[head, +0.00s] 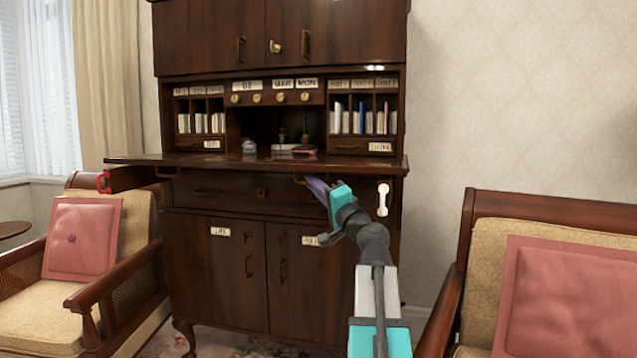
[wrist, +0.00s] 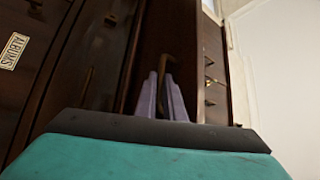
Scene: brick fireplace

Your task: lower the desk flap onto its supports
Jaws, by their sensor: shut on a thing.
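The dark wood desk flap (head: 215,160) stands out nearly level from the middle of the secretary desk. Its writing space behind is open to view. Under its left part is a support (head: 135,179) with a red pull (head: 103,182). A white pull (head: 383,199) shows below its right end. I cannot tell whether flap and supports touch. My gripper (head: 313,183), with lavender fingers, is just under the flap's front edge, right of centre. In the wrist view my gripper (wrist: 165,85) is shut on a bronze handle (wrist: 167,62), apparently the flap's.
Armchairs with pink cushions stand at left (head: 82,238) and right (head: 570,295), close beside the desk. Small items (head: 290,148) sit at the back of the writing space. Below the flap are a drawer (head: 225,192) and cupboard doors (head: 205,270).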

